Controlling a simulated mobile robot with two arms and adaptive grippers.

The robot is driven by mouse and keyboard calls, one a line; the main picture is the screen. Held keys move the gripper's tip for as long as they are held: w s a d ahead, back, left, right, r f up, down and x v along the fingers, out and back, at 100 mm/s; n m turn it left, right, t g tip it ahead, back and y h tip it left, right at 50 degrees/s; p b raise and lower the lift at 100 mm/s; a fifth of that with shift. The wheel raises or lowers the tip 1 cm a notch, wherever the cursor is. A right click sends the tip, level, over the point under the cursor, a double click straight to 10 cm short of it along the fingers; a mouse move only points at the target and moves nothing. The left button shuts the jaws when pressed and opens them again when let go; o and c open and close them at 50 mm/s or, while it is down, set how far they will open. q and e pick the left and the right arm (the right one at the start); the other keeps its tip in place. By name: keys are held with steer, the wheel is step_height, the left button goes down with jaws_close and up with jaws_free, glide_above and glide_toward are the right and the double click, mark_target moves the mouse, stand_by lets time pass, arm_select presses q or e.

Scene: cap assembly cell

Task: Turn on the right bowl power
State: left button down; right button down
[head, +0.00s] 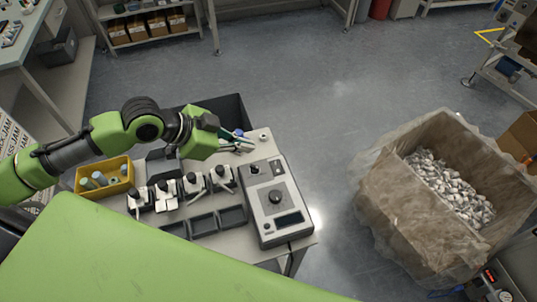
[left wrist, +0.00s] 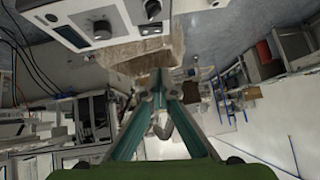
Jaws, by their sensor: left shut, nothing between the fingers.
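A grey control box (head: 265,230) stands at the right end of the small table. I cannot tell which control is the right bowl power. My left gripper (head: 248,146) is shut and empty, just beyond the far edge of the box and apart from the switches. In the left wrist view the teal fingers (left wrist: 159,80) point away, and the control box (left wrist: 85,12) with its knob (left wrist: 102,29) shows at the top. My right gripper is not in view.
Several small black-and-white devices (head: 166,194) and empty black trays (head: 203,224) lie left of the box. A yellow bin (head: 104,194) holds cylinders. A plastic-lined carton (head: 385,205) of white parts stands right. My green body covers the lower left. Open floor lies between table and carton.

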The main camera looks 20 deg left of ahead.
arm_select(q)
steer(key=shift+w, duration=0.1)
stand_by(0.3)
steer(key=p, duration=0.3)
glide_above(278, 161)
steer(key=s+a, duration=0.2)
steer(key=f, duration=0.6)
steer(key=shift+s+d+f, duration=0.15)
steer(key=shift+d+f, duration=0.1)
steer(key=shift+f, duration=0.15)
step_height(278, 161, down, 3)
steer(key=shift+a+r, duration=0.15)
steer(key=shift+a+f, duration=0.1)
steer(key=shift+f, duration=0.6)
steer(key=shift+w, duration=0.2)
steer(key=shift+f, duration=0.1)
